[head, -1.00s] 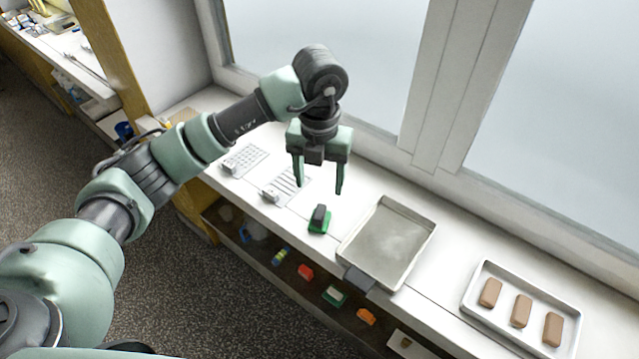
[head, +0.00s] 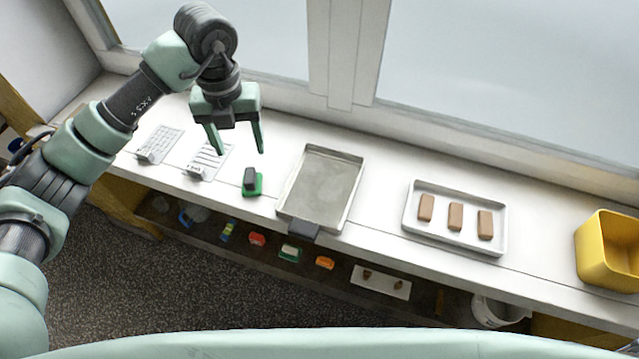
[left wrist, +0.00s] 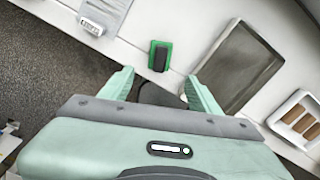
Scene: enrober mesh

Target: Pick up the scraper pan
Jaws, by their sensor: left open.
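The scraper pan appears to be the shallow grey metal pan (head: 322,187) with a low rim and a dark tab (head: 303,231) at its front edge. It lies flat on the white counter, right of my left gripper (head: 239,150). It also shows at the upper right in the left wrist view (left wrist: 238,68). My left gripper is open and empty, above the counter and apart from the pan. In the left wrist view its two fingers (left wrist: 160,78) point towards a green block with a dark top (left wrist: 159,56). My right gripper is not in view.
The green block (head: 252,184) sits left of the pan. Two small racks (head: 160,143) (head: 210,160) lie further left. A white tray (head: 412,222) with brown bars and a yellow bin (head: 607,262) stand to the right. A window (head: 480,75) backs the counter; a shelf (head: 340,268) runs below.

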